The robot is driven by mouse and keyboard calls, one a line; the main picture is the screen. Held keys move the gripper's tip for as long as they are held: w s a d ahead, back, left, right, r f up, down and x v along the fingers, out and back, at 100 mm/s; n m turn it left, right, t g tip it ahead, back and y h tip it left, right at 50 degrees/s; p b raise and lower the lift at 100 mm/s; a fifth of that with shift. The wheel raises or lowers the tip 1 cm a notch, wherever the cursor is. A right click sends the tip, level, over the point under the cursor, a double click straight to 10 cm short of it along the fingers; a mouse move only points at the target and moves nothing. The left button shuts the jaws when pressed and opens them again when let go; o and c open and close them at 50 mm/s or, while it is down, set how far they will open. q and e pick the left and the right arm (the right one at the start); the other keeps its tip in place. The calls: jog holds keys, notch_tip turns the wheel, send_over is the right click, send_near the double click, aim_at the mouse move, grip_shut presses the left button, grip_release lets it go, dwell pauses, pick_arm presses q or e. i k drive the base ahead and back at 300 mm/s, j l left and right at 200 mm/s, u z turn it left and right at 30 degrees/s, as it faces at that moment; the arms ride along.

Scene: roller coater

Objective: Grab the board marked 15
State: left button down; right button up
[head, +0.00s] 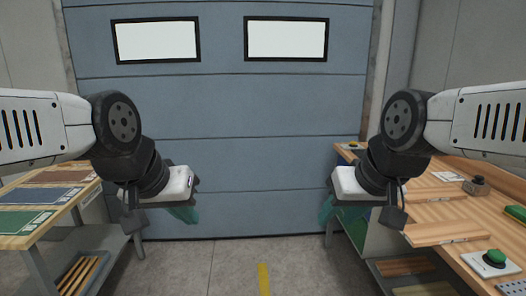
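No number 15 can be read on any board in the head view. On the left bench lie a brown board (62,176), a blue board (40,196) and a green board (18,220), each with a pale label strip too small to read. My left gripper (186,212) hangs in the air to the right of the left bench, apart from the boards. My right gripper (327,210) hangs in the air near the left edge of the right bench. Both are seen from behind and partly hidden by my wrists, so their finger opening is unclear.
The left bench's lower shelf (108,240) holds wooden pieces (78,275). The right wooden bench (470,215) carries a green button box (491,262) and a small dark device (476,186). A blue-grey door (230,130) closes the back. Floor (225,265) between the benches is clear.

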aim_at(446, 232)
jog(key=z, duration=1.6)
jog(key=i+j, duration=0.1)
jog(key=i, duration=0.3)
jog(key=i+j, duration=0.1)
jog(key=i, duration=0.35)
jog(key=l+z, duration=0.05)
